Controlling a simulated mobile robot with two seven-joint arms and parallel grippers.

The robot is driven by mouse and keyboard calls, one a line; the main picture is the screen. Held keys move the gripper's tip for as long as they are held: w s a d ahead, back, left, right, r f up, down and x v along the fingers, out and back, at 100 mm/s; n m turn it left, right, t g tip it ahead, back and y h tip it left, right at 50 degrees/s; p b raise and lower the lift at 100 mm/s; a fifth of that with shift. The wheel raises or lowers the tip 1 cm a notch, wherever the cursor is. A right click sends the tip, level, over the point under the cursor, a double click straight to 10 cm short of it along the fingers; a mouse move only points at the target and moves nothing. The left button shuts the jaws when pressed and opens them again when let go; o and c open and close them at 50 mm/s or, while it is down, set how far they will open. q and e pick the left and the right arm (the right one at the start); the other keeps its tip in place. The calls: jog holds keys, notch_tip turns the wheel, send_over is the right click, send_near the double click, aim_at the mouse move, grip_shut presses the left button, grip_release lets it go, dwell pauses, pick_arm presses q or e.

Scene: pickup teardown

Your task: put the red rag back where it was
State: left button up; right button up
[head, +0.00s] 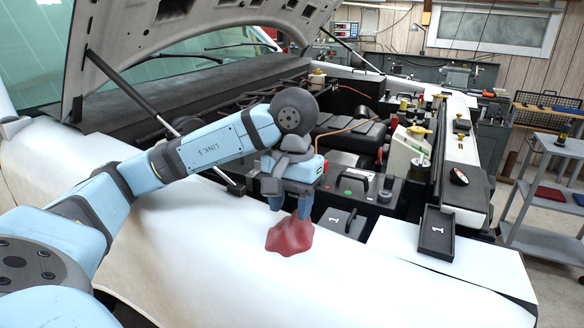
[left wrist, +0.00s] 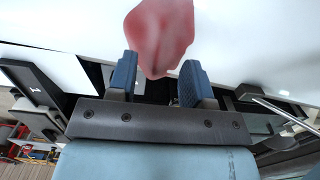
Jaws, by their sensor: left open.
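The red rag (head: 290,236) is a crumpled, peaked heap on the white fender (head: 215,235) at the front of the engine bay. My left gripper (head: 291,210) points down right at the rag's top, with its jaws open. In the left wrist view the rag (left wrist: 160,35) reaches with its narrow end between the two open fingers (left wrist: 160,72). I cannot tell whether the fingers touch it. My right gripper is not in view.
The open hood (head: 190,25) and its prop strut stand over the engine bay behind the arm. A grey cart (head: 545,240) stands at far right.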

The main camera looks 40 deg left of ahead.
aim_at(292, 216)
pick_arm(q)
notch_tip(292, 216, up, 9)
jog(key=p, duration=0.1)
jog(key=shift+w+r+p, duration=0.15)
jog(key=shift+w+p, duration=0.15)
jog(key=shift+w, duration=0.05)
jog(key=shift+a, duration=0.1)
dwell(0.5)
